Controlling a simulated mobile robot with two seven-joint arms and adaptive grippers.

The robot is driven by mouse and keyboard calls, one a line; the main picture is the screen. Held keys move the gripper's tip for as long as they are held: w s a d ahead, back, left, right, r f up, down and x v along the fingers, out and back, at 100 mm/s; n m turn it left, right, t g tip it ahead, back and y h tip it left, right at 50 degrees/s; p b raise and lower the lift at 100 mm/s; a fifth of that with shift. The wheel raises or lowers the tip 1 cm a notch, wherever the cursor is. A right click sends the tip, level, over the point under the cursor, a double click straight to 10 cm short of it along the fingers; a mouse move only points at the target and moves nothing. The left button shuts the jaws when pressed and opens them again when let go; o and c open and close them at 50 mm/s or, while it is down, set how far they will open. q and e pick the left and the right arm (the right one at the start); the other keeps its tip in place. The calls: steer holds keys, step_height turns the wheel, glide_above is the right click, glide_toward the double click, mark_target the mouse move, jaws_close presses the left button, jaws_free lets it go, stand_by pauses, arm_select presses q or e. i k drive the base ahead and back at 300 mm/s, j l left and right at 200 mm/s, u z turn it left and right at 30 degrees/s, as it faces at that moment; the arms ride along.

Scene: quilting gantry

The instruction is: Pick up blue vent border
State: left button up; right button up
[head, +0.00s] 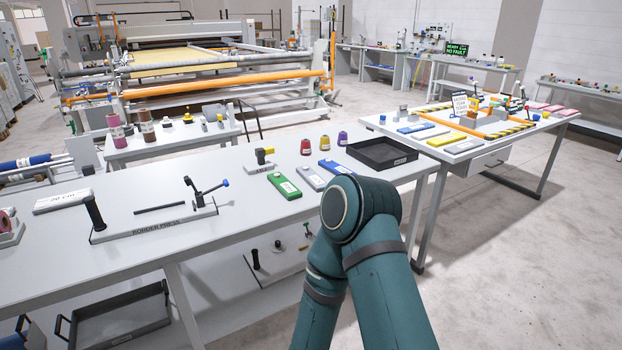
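A flat blue piece (335,168), which may be the blue vent border, lies on the long grey table. It is at the right end of a row with a grey piece (311,178) and a green piece (283,186). My teal arm stands in front of its near side. Another flat blue piece (414,128) lies on the right-hand table; I cannot tell which is the vent border. Neither of my grippers shows.
A black tray (402,160) sits at the table's right end, with three coloured spools behind the row. A border press (150,226) stands left of the row.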

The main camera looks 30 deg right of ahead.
mark_target(333, 167)
steer(key=i+l+z, duration=0.15)
steer(key=z, duration=0.3)
steer(key=i+l+z, duration=0.15)
steer(key=l+z, duration=0.15)
steer(key=z, duration=0.15)
steer(key=i+l+z, duration=0.15)
steer(key=z, duration=0.25)
